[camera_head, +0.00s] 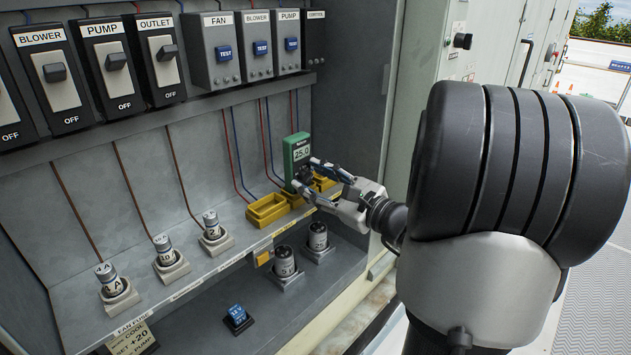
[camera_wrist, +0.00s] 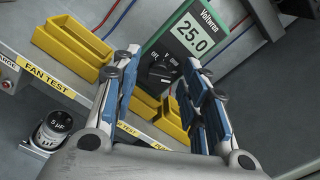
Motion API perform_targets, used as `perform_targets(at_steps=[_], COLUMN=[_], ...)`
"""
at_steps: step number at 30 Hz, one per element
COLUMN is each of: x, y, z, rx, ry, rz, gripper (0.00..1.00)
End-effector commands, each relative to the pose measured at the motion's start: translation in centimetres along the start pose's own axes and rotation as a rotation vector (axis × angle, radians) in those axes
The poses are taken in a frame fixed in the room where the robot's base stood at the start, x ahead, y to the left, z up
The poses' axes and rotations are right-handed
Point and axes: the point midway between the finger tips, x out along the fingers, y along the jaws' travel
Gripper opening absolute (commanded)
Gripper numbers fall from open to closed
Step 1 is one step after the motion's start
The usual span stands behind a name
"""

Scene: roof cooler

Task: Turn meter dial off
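My gripper (camera_head: 303,174) is at the meter's front. In the wrist view my gripper (camera_wrist: 160,66) is open, with one finger on either side of the dial. I cannot tell whether either finger touches it.
Yellow bins (camera_head: 267,210) sit beside and below the meter. Capacitors (camera_head: 318,237) stand in front on the lower ledge, and fuses (camera_head: 212,224) stand to the left. Switches (camera_head: 111,62) and test boxes (camera_head: 223,52) line the wall above. Red and blue wires run down behind.

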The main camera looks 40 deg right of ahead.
Motion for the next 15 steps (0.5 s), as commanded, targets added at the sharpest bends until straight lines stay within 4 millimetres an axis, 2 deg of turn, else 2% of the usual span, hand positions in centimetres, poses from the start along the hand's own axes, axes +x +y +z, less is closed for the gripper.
perform_targets(at_steps=[2, 15], x=[-0.02, -0.04], y=[0.01, 0.01], z=[0.0, -0.01], rx=[0.0, 0.0], ry=[0.0, 0.0], rz=[0.0, 0.0], gripper=[0.33, 0.04])
